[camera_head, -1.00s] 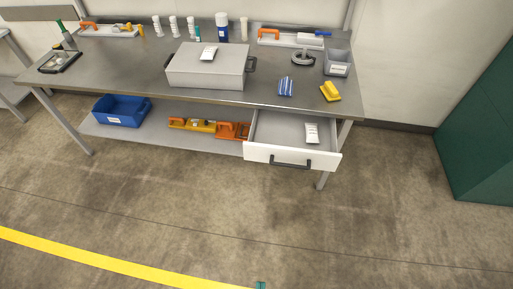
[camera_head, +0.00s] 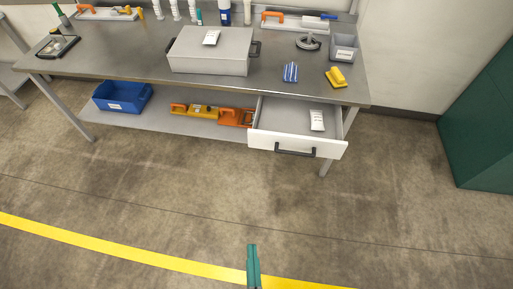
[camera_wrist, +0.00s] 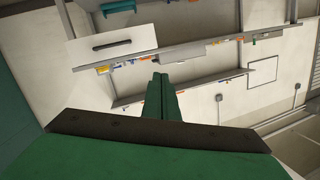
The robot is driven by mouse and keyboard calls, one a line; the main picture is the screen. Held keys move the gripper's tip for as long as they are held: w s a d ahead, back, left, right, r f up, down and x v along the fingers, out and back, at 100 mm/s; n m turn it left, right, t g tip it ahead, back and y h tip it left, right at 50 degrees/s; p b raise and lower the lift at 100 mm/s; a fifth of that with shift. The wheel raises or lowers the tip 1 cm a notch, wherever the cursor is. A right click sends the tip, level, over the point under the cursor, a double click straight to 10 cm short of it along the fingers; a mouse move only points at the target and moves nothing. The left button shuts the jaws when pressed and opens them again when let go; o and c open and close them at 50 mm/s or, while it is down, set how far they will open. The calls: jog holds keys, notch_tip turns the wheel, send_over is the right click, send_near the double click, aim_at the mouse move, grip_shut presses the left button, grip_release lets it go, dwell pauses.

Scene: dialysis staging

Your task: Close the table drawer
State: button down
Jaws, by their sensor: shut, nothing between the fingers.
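The table drawer (camera_head: 297,144) is pulled out under the right end of the grey metal table (camera_head: 130,62). It has a white front with a dark bar handle (camera_head: 295,152), and a small white packet (camera_head: 317,120) lies inside. My gripper (camera_head: 252,248) shows at the bottom of the head view, over the floor, well apart from the drawer. In the wrist view my green fingers (camera_wrist: 160,80) are together and empty. The drawer front (camera_wrist: 112,45) appears there at upper left, with its handle, not touched by the fingers.
A grey box (camera_head: 208,62), a blue striped packet (camera_head: 290,72) and a yellow object (camera_head: 336,77) sit on the tabletop. The lower shelf holds a blue bin (camera_head: 122,98) and orange tools. A green cabinet (camera_head: 480,140) stands at right. The floor before the drawer is clear.

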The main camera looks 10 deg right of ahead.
jog(key=w+d+f+m+t+h, duration=0.1)
jog(key=w+f+m, duration=0.3)
jog(key=w, duration=0.3)
jog(key=w+d+f+m+h, duration=0.1)
jog(key=w+f+m, duration=0.25)
jog(key=w, duration=0.45)
jog(key=m+h, duration=0.2)
jog(key=m, duration=0.7)
send_near(261, 140)
jog(key=x, duration=0.6)
jog(key=shift+w+f, duration=0.15)
jog(key=shift+w, duration=0.1)
